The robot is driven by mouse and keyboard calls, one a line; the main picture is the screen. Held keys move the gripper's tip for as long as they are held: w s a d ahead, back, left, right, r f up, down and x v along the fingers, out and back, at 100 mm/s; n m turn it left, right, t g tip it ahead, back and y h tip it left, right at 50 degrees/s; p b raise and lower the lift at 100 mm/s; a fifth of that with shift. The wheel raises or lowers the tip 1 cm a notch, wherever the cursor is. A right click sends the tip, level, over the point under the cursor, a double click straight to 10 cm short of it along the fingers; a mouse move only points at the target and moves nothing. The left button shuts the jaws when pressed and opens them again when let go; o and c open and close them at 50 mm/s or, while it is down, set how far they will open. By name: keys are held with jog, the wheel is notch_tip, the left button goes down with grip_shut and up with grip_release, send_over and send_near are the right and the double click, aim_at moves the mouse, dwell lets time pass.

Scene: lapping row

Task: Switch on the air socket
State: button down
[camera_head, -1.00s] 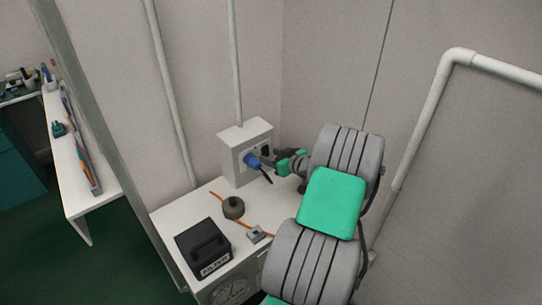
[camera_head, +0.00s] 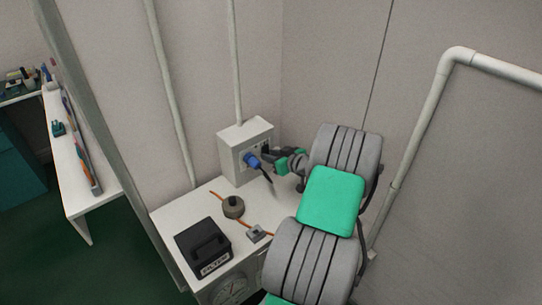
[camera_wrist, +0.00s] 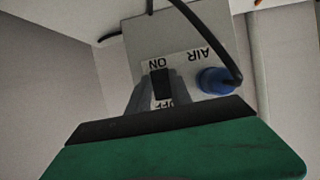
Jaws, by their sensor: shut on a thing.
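In the wrist view the air socket (camera_wrist: 207,67) appears upside down, with ON, OFF and AIR labels. A blue plug (camera_head: 252,160) with a black cable sits in it, and the plug also shows in the wrist view (camera_wrist: 214,80). My gripper (camera_head: 270,154) is at the socket's front. In the wrist view my gripper (camera_wrist: 160,88) is shut on the black switch (camera_wrist: 161,84), between the ON and OFF labels. The fingers partly cover OFF; the switch's exact setting is unclear.
On the white bench (camera_head: 188,208) stand a black box marked FILTER (camera_head: 203,247), a round grey-brown piece (camera_head: 233,207) and a small grey block (camera_head: 256,233), with an orange cord. A pipe (camera_head: 235,65) rises above the socket. Walls stand close behind.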

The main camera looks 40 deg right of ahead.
jog(key=shift+f, duration=0.1)
jog(key=t+b, duration=0.1)
jog(key=b, duration=0.4)
jog(key=t+b, duration=0.2)
jog(key=b, duration=0.3)
jog(key=shift+f, duration=0.3)
jog(key=c, duration=1.2)
grip_release()
jog(key=shift+o, duration=0.2)
